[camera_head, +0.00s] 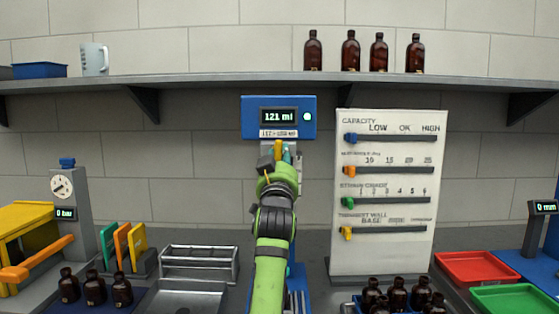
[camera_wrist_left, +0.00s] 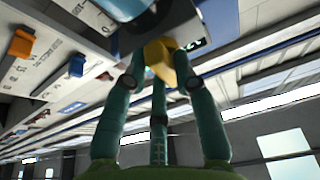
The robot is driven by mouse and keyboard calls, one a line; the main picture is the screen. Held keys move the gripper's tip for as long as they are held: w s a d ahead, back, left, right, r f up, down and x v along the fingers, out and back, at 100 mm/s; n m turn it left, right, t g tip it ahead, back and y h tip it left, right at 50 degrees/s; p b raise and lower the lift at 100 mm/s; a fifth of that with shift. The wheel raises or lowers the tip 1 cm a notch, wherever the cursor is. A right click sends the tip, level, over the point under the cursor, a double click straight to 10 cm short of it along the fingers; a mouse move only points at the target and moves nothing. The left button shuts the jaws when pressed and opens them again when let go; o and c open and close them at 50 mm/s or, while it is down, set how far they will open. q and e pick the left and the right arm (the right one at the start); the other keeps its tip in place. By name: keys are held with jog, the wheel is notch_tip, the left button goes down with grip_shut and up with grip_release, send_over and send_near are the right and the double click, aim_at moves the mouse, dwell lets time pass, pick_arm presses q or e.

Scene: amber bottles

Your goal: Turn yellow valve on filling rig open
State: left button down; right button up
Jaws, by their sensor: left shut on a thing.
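The filling rig (camera_head: 248,104) is a blue box on the back wall with a display reading 121 ml. Its yellow valve (camera_head: 278,146) sits just below the box, mostly hidden behind my left gripper (camera_head: 280,160) in the head view. In the left wrist view the yellow valve (camera_wrist_left: 160,56) is a blocky handle between the teal fingertips of my left gripper (camera_wrist_left: 158,75). My left gripper is shut on this handle. My right gripper is not in view.
A white slider board (camera_head: 384,262) stands close to the right of my arm. A shelf (camera_head: 220,80) with several amber bottles (camera_head: 351,50) runs above the rig. A metal rack (camera_head: 200,262) and dark bottles (camera_head: 95,288) stand at lower left. Red (camera_head: 478,268) and green trays lie right.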

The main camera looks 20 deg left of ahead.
pick_arm(q)
jog(key=shift+s+r, duration=0.25)
jog(key=shift+r, duration=0.4)
jog(key=c, duration=1.2)
grip_release()
jog(key=shift+o, duration=1.1)
jog(key=shift+w, duration=0.1)
jog(key=shift+w+f, duration=0.15)
jog(key=shift+f, duration=0.2)
jog(key=v, duration=0.7)
jog(key=shift+s, duration=0.2)
